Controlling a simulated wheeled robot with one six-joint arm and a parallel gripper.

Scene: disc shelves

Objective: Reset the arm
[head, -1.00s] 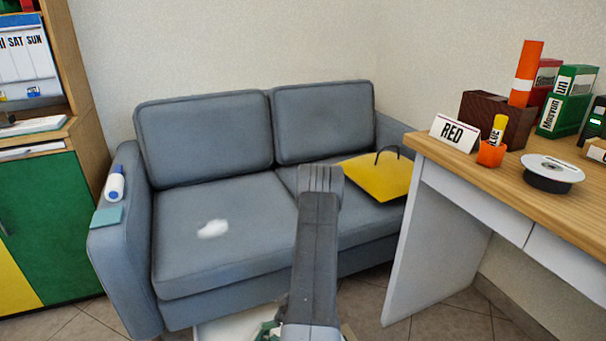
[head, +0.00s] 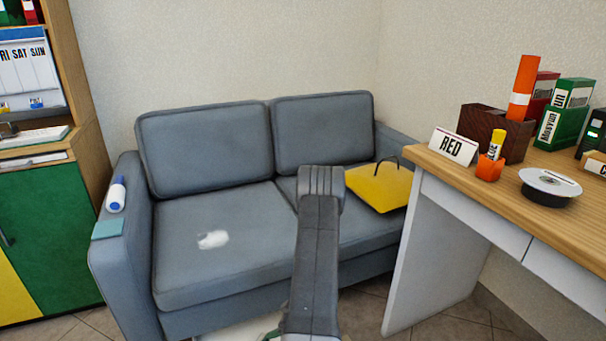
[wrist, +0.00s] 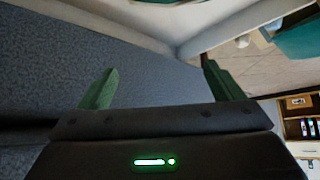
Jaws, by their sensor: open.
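My gripper (wrist: 160,86) shows in the wrist view as two green fingers spread wide apart. It is open, with nothing between the fingers. Grey sofa fabric (wrist: 140,52) lies beyond the fingers. In the head view my grey arm rises from the bottom middle, in front of the sofa (head: 220,275). My gripper's fingers cannot be made out there.
A wooden desk (head: 460,185) with a RED sign (head: 453,147) and a disc spool (head: 550,187) stands at the right. A yellow bag (head: 378,187) and a white patch (head: 213,240) are on the sofa. A cabinet (head: 55,235) stands left.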

